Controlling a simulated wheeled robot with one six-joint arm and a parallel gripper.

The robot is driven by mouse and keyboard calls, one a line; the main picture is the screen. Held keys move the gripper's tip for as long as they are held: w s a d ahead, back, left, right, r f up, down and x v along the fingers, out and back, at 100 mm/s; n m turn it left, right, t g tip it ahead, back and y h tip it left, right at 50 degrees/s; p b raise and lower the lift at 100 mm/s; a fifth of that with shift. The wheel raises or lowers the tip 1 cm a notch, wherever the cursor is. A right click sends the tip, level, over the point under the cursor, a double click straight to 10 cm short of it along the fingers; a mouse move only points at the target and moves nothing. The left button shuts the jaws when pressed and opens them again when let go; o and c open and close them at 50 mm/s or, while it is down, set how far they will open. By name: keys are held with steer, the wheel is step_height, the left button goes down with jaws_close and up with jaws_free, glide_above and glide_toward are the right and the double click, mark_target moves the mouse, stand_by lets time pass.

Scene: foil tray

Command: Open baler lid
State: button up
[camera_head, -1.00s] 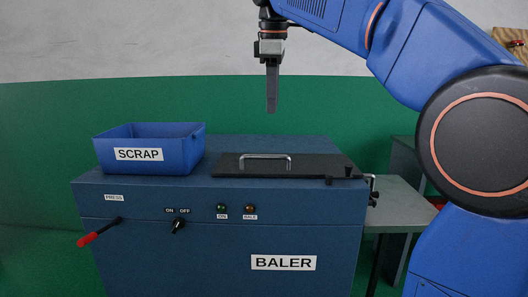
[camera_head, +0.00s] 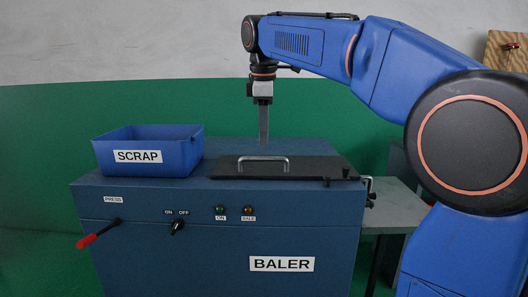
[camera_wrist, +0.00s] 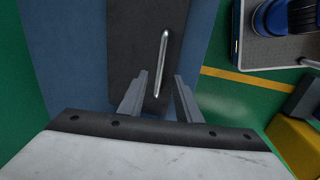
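The baler (camera_head: 150,235) is a dark blue cabinet. Its black lid (camera_head: 310,168) lies flat and closed on the right part of the top. A silver bar handle (camera_head: 263,158) stands on the lid; it also shows in the wrist view (camera_wrist: 163,60). My gripper (camera_head: 264,142) points down above the lid and handle, apart from them as far as I can tell.
A blue bin marked SCRAP (camera_head: 150,155) sits on the baler's top left. A red-tipped press lever (camera_head: 98,233) and a black switch (camera_head: 178,227) are on the front. A grey side table (camera_head: 395,208) stands at the right.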

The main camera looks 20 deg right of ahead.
mark_target(264, 158)
steer(key=f, duration=0.4)
steer(key=w+f, duration=0.1)
steer(key=f, duration=0.1)
steer(key=shift+w+d+f, duration=0.1)
steer(key=shift+d+f, duration=0.1)
steer(key=shift+f, duration=0.05)
jaws_close()
